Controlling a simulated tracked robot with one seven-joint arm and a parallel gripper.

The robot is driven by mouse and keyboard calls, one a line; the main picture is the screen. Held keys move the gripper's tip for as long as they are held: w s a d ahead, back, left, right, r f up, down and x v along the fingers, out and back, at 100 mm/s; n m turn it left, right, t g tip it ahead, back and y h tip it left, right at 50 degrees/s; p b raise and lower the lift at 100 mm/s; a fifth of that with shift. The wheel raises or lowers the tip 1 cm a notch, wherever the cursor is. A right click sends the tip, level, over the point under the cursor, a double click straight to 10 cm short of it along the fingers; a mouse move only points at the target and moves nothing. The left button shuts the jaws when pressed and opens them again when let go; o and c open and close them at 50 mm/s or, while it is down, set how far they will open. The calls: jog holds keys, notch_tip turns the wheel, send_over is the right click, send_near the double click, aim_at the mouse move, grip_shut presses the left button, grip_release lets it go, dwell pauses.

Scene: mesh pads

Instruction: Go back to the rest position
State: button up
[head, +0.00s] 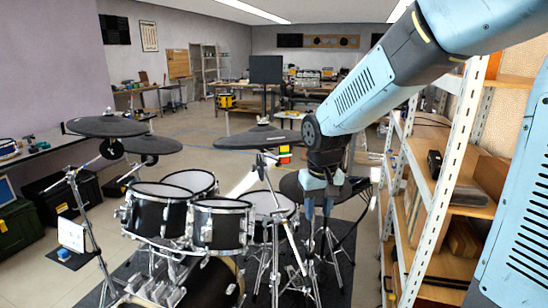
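My gripper (318,212) hangs from my blue and black arm right of the middle of the head view, pointing down. Its two dark fingertips look apart, with nothing seen between them. It shows in front of the drum kit's right side and the round dark drum seat or pad (292,187). I cannot tell how far it is from them.
A wooden shelf rack (455,148) stands close on the right. Dark cases (18,226) lie at the left. Open floor (205,130) shows behind the kit.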

jog(key=s+d+r+m+t, duration=0.1)
jog(key=s+d+r+t, duration=0.1)
jog(key=s+d+r, duration=0.4)
jog(key=s+d+r+m+t, duration=0.1)
jog(key=s+d+r, duration=0.4)
jog(key=s, duration=0.5)
jog(key=shift+d+r+m+t, duration=0.35)
jog(key=shift+r+t, duration=0.15)
jog(key=shift+t, duration=0.2)
jog(key=shift+s, duration=0.1)
dwell(0.3)
jog(key=shift+a, duration=0.15)
